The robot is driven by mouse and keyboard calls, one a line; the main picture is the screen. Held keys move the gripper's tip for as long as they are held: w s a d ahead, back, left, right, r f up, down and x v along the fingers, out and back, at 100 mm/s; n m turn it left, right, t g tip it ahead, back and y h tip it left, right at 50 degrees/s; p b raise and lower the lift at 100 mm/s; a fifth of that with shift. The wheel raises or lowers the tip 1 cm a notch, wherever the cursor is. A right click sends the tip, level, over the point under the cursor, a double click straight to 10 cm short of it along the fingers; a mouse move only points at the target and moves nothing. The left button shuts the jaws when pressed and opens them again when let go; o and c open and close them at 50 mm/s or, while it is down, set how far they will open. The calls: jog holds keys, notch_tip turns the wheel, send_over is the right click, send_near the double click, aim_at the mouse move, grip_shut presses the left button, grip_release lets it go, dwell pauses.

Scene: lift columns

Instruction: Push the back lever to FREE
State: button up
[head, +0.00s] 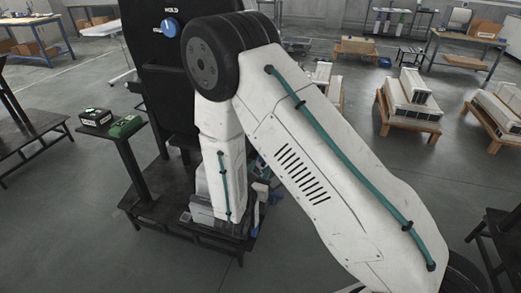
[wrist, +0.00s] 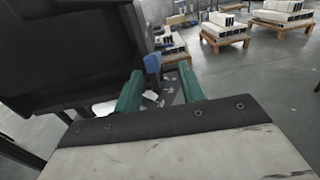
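A tall black panel (head: 150,75) stands at the upper left in the head view. It has a round blue knob (head: 169,27) with a white mark, under the label HOLD; other lettering beside it is unreadable. In the wrist view a blue handle-like part (wrist: 152,64) shows at the edge of a large dark panel (wrist: 60,50). I cannot tell whether it is the back lever. My gripper (wrist: 160,71) has two green fingers standing apart, with the blue part in line with the gap. I cannot tell whether they touch. My arm hides the gripper in the head view.
Low wooden pallets with white blocks (head: 410,100) stand at right. Grey floor is open between them.

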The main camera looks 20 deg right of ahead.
jog(key=x, duration=0.5)
jog(key=a+x, duration=0.1)
jog(key=x, duration=0.2)
jog(key=shift+w+d+f, duration=0.15)
jog(key=shift+w+f, duration=0.2)
jog(key=shift+w, duration=0.3)
grip_shut()
